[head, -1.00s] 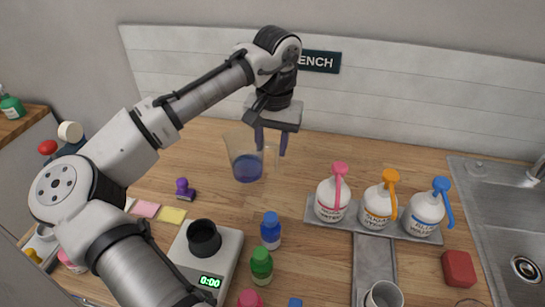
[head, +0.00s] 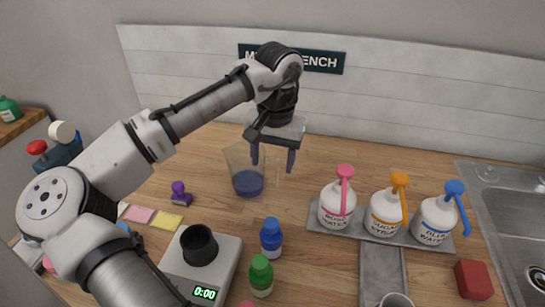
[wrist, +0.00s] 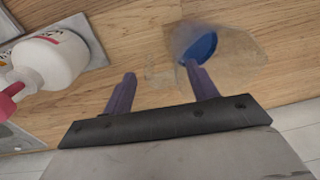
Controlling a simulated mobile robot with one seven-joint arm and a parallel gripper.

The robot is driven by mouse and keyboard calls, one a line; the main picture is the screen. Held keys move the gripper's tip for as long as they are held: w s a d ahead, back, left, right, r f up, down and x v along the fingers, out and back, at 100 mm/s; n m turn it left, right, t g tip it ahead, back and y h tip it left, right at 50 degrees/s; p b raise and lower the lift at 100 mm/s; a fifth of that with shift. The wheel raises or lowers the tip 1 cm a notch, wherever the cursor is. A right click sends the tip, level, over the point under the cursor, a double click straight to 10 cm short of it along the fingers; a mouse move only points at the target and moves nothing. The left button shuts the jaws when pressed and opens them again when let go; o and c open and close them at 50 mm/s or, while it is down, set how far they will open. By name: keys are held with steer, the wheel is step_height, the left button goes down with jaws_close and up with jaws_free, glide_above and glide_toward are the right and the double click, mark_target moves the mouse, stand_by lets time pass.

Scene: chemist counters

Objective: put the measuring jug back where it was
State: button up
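The measuring jug (head: 247,180) is clear, with blue liquid in its lower part. It stands upright on the wooden counter (head: 215,215), towards the back wall. Its clear handle (head: 277,168) is on its right side. My gripper (head: 273,162) is above and at the handle, its two purple fingers spread apart, one on either side of it. In the wrist view the fingers (wrist: 158,85) are apart with the faint handle between and beyond them. The jug (wrist: 215,48) lies at upper right there, partly behind one finger.
A grey rack with pink-, orange- and blue-topped wash bottles (head: 336,205) stands to the right. A scale (head: 222,262) with a black cup, blue and green bottles (head: 261,276), a purple stamp (head: 181,194) and sticky notes are in front. The sink (head: 510,210) is far right.

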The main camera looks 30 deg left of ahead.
step_height(320, 180, up, 12)
steer(key=b, duration=0.1)
steer(key=shift+d+r, duration=0.15)
steer(key=shift+d, duration=0.15)
steer(key=shift+w, duration=0.1)
stand_by(0.4)
